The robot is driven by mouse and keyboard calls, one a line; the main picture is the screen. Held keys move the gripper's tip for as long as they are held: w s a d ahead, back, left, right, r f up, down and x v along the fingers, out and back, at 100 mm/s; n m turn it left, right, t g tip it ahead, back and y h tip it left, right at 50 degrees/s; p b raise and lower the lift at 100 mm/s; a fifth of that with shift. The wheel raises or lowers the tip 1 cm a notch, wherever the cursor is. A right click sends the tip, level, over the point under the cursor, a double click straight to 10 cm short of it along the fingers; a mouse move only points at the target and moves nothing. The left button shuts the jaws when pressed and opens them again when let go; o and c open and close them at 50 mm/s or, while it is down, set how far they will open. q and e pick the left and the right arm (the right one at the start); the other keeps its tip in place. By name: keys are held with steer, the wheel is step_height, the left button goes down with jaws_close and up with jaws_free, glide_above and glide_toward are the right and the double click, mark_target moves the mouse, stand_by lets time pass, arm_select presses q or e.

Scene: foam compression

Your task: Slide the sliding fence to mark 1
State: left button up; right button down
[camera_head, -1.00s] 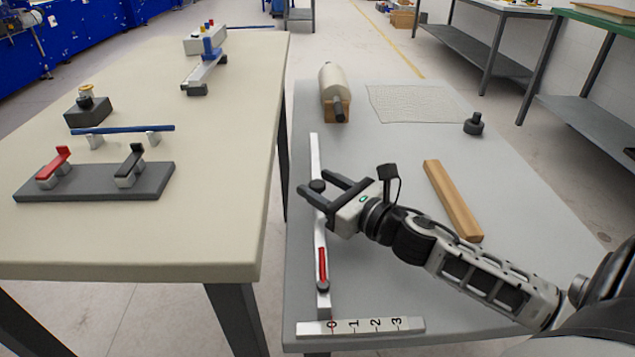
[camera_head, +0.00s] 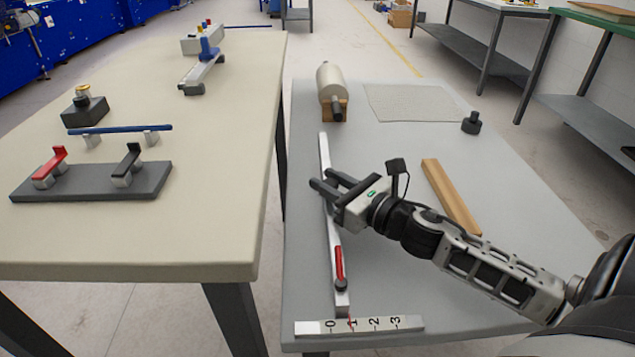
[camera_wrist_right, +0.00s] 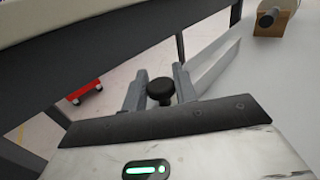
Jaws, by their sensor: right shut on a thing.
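The sliding fence (camera_head: 333,225) is a long pale bar on the grey table, with a red handle (camera_head: 339,264) near its front end. Its front end reaches the white scale (camera_head: 358,326) marked 0 to 3, between 0 and 1 and close to 1. My left gripper is not in view.
A roller on a wooden block (camera_head: 333,90), a mesh sheet (camera_head: 415,103) and a black weight (camera_head: 471,123) are farther back. A beige table (camera_head: 215,215) stands left, across a gap.

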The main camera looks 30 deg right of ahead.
steer(key=shift+s+d, duration=0.1)
steer(key=shift+d, duration=0.05)
steer(key=c, duration=1.1)
jaws_free()
steer(key=v, duration=1.6)
steer(key=shift+d, duration=0.1)
steer(key=shift+r, duration=0.1)
